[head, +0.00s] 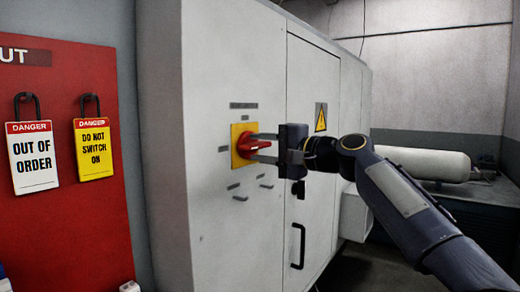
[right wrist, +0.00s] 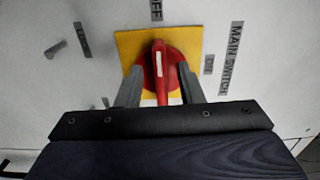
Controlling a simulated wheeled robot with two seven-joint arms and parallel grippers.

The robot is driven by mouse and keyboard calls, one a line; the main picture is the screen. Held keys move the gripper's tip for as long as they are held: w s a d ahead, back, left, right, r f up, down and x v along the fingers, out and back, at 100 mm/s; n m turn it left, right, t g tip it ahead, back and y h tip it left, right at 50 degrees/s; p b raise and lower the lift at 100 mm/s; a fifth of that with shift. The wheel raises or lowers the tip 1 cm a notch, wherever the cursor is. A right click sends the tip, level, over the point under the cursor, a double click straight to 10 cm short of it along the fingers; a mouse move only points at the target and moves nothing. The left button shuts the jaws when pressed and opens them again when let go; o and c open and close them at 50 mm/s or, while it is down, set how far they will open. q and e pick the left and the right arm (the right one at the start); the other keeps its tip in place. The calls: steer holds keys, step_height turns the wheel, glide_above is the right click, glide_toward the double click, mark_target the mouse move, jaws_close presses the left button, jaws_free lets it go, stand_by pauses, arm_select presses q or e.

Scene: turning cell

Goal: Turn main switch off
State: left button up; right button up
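The main switch is a red rotary handle (head: 252,146) on a yellow plate (head: 236,131), on the front of a light grey cabinet. It also shows in the right wrist view, where the red handle (right wrist: 159,62) carries a white mark and the yellow plate (right wrist: 128,45) lies behind it. The handle lies about level in the head view. My right gripper (head: 264,147) is at the switch, one finger on each side of the handle. Gaps show between fingers and handle, so it is open around it. My left gripper is not in view.
A "MAIN SWITCH" label (right wrist: 230,57) sits beside the plate. The cabinet (head: 215,60) has a door with a black handle (head: 298,246) and a warning sign (head: 321,117). A red board (head: 85,235) with "OUT OF ORDER" (head: 32,158) and "DO NOT SWITCH ON" (head: 93,149) tags hangs at left.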

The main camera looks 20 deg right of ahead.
steer(key=b+v, duration=0.1)
steer(key=v, duration=0.6)
steer(key=shift+b, duration=0.35)
steer(key=shift+s, duration=0.15)
steer(key=s+a+f+n+g+h+p, duration=0.1)
steer(key=s+a+f+n+g, duration=0.2)
steer(key=s+f, duration=0.6)
steer(key=s+a+f+n+g+h+p, duration=0.1)
steer(key=s+f, duration=0.8)
steer(key=f, duration=0.9)
steer(key=s+a+f+n+g+h+p, duration=0.1)
steer(key=s+a+f+n+g+h, duration=0.2)
steer(key=s+f, duration=0.6)
steer(key=a+f+n+g, duration=0.2)
steer(key=a+f+n, duration=0.1)
steer(key=f, duration=0.2)
steer(key=shift+a+g, duration=0.4)
steer(key=shift+r, duration=0.1)
